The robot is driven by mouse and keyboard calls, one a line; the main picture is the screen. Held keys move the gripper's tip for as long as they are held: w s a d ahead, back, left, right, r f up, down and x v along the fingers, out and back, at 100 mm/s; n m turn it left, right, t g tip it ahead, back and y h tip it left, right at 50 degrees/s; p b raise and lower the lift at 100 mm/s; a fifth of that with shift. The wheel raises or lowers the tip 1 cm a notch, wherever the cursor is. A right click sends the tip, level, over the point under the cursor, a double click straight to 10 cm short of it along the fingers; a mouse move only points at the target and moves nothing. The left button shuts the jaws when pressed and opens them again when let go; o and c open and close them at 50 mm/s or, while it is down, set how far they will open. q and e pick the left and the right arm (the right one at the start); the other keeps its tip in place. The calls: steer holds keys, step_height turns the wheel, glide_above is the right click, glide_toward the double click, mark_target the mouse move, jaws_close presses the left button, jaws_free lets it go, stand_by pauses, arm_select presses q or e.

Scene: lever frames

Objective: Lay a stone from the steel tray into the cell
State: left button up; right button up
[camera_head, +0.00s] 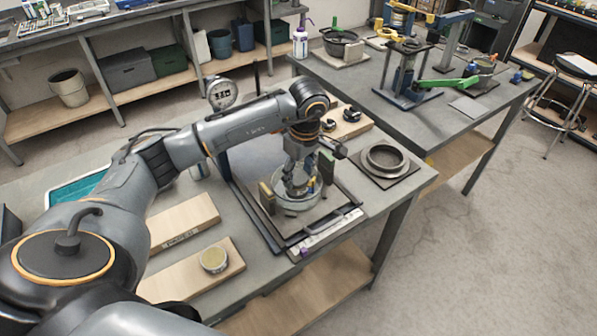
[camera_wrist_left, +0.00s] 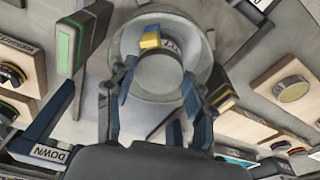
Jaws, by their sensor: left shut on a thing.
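A clear round vessel (camera_head: 298,207), which looks like the cell, stands inside a dark frame with upright handles on the workbench. My left gripper (camera_head: 297,186) reaches down into it from above. In the left wrist view the vessel's wide clear rim (camera_wrist_left: 207,62) surrounds the fingertips. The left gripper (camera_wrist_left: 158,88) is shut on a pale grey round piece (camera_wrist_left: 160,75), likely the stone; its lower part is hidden. A yellow-and-blue block (camera_wrist_left: 150,38) shows beyond it. I cannot tell which object is the steel tray. My right gripper is not in view.
A round metal dish (camera_head: 385,158) sits on a plate right of the frame. Wooden boards (camera_head: 185,222) lie left of it, one bearing a tan disc (camera_head: 214,259). A teal-lined tray (camera_head: 78,188) is farther left.

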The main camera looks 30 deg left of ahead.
arm_select(q)
steer(key=o, duration=1.3)
